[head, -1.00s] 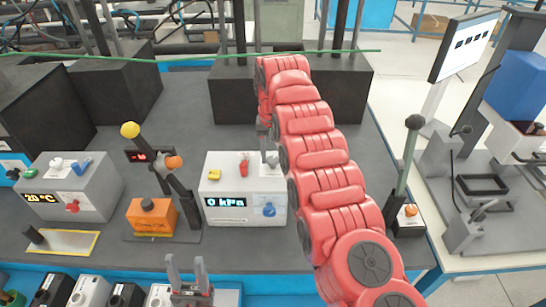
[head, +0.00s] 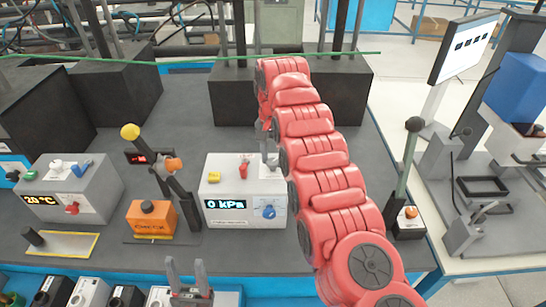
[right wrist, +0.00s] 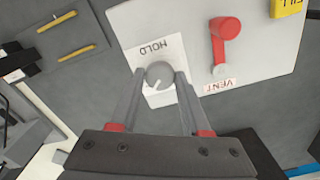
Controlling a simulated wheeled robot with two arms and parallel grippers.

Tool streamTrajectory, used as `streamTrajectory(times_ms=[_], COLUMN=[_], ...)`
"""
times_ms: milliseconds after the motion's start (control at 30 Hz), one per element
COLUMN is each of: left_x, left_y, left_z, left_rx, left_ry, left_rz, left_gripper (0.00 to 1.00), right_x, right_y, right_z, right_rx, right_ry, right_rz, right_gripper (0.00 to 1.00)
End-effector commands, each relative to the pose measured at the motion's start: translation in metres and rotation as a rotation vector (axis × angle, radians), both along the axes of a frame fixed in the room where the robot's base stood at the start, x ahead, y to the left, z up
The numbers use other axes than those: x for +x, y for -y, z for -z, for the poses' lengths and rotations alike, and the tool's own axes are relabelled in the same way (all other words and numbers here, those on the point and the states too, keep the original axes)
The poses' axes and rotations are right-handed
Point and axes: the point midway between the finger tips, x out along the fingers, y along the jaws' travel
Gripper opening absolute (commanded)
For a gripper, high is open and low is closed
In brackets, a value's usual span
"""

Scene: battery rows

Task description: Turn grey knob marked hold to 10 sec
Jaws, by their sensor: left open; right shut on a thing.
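The grey knob (right wrist: 159,74) sits on the white control box (head: 215,188), beside the HOLD label (right wrist: 152,49), which looks upside down in the right wrist view. A white pointer line shows on the knob, slanting down and left in that view. I cannot read any time marks around it. My right gripper (right wrist: 160,78) is shut on the knob, one finger on each side. In the head view my red right arm reaches over to the box's right rear, and the knob is hard to make out there. My left gripper (head: 187,268) is open and empty at the bottom edge.
The box also carries a red VENT lever (right wrist: 224,42), a yellow FILL control (head: 214,177), a blue knob (head: 269,211) and a "0 kPa" display (head: 225,204). A yellow-tipped lever (head: 130,132) and an orange block (head: 151,218) stand left of it.

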Motion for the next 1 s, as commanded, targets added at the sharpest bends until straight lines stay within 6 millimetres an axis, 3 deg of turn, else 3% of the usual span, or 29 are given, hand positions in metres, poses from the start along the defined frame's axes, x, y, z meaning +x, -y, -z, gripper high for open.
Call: streamTrajectory(times_ms=[167, 200, 333, 733, 867, 1000], left_x=[0.000, 0.000, 0.000, 0.000, 0.000, 0.000], left_y=[0.000, 0.000, 0.000, 0.000, 0.000, 0.000], left_z=[0.000, 0.000, 0.000, -0.006, -0.020, -0.050], left_rx=[0.000, 0.000, 0.000, 0.000, 0.000, 0.000], left_ry=[0.000, 0.000, 0.000, 0.000, 0.000, 0.000], left_rz=[0.000, 0.000, 0.000, 0.000, 0.000, 0.000], left_gripper=[0.50, 0.50, 0.50, 0.50, 0.50, 0.50], right_x=[0.001, 0.001, 0.000, 0.001, 0.001, 0.000], right_y=[0.000, 0.000, 0.000, 0.001, 0.002, 0.000], right_z=[-0.001, -0.001, -0.001, -0.008, -0.027, -0.060], right_rx=[0.001, 0.001, 0.000, 0.001, 0.001, 0.000], right_ry=[0.003, 0.003, 0.002, 0.000, 0.000, 0.000], right_rz=[0.001, 0.001, 0.000, 0.001, 0.002, -0.001], right_gripper=[0.00, 0.52, 0.76, 0.77, 0.77, 0.77])
